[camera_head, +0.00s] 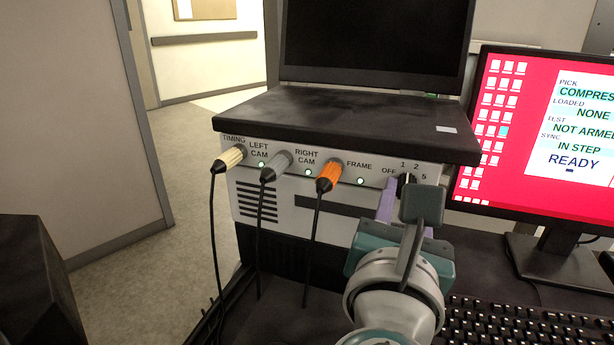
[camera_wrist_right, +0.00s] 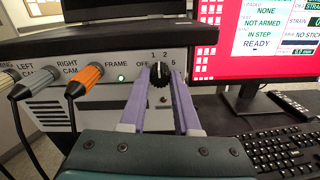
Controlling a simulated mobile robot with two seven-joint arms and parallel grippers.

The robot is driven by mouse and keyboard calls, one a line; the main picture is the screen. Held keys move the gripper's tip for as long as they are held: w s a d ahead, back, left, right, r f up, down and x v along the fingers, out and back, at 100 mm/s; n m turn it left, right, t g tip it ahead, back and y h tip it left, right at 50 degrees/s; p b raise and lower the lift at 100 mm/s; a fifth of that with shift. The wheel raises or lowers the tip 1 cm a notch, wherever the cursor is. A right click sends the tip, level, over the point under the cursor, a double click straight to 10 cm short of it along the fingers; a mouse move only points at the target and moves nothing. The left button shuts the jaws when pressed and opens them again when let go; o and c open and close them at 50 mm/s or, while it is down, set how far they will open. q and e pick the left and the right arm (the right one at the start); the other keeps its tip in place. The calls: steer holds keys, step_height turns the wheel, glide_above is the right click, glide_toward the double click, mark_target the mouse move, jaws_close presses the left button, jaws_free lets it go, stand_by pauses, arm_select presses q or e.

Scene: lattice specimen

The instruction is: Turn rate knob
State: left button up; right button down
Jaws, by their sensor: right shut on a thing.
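The rate knob (camera_head: 405,180) is a small black dial at the right end of the white front panel, with the marks OFF, 1, 2 and 5 around it. In the right wrist view the knob (camera_wrist_right: 159,73) shows a ribbed rim and a white pointer mark near its top, pointing about at the 1 and 2. My right gripper (camera_wrist_right: 160,80) is shut on the knob, one purple finger on each side. In the head view my right gripper (camera_head: 402,190) and wrist cover part of the panel below the knob. My left gripper is not in view.
Cream, grey and orange plugs (camera_head: 329,176) with hanging black cables sit along the panel left of the knob. A black laptop (camera_head: 340,110) rests on top. A red-screened monitor (camera_head: 540,135) and a keyboard (camera_head: 530,325) stand at right. A dark block (camera_head: 35,280) is at lower left.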

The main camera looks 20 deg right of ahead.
steer(key=shift+m+b, duration=3.4)
steer(key=shift+m, duration=3.6)
steer(key=c, duration=0.6)
jaws_free()
steer(key=shift+b+v, duration=0.6)
steer(key=shift+v, duration=4.4)
